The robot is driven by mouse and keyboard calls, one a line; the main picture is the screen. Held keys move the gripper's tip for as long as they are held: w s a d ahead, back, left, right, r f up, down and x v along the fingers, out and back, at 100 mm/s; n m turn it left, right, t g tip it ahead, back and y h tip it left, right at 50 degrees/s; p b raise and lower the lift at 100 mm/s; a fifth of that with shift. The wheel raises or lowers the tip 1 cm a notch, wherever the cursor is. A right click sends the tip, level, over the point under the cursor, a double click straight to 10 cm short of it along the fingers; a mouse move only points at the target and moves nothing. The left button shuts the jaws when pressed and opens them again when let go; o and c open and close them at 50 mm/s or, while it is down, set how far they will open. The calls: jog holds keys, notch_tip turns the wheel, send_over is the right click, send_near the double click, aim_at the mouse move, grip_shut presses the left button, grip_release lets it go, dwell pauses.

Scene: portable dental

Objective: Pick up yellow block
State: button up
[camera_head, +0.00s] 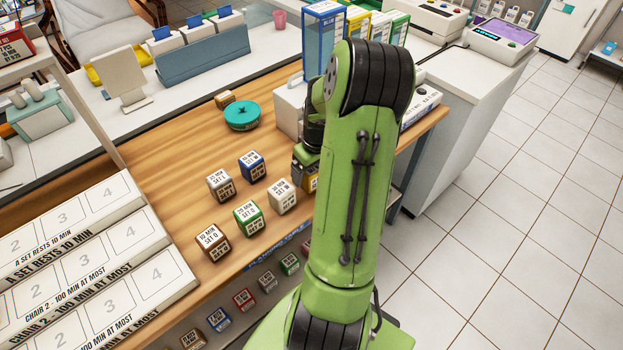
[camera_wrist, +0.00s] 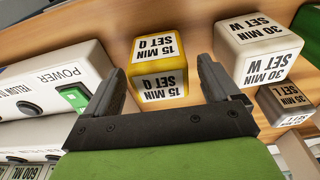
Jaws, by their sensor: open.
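The yellow block (camera_wrist: 158,65), with white labels reading "15 MIN SET Q", stands on the wooden table in the wrist view. My gripper (camera_wrist: 158,85) is open, with one finger on each side of the block's lower part in the picture. I cannot tell whether the fingers touch it. In the head view a small part of the yellow block (camera_head: 310,182) shows at the left edge of my green arm, which hides the rest of it and most of my gripper.
A white power unit (camera_wrist: 50,85) is close on the left. Several labelled blocks and a teal round timer (camera_head: 242,115) share the wooden table (camera_head: 165,165).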

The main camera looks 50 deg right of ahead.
jog(key=shift+w+f, duration=0.15)
jog(key=shift+f, duration=0.7)
jog(key=shift+r, duration=0.1)
jog(key=shift+c, duration=0.3)
jog(key=c, duration=1)
jog(key=shift+r, duration=0.1)
jog(key=shift+c, duration=0.2)
notch_tip(320, 180, up, 10)
jog(key=p, duration=0.3)
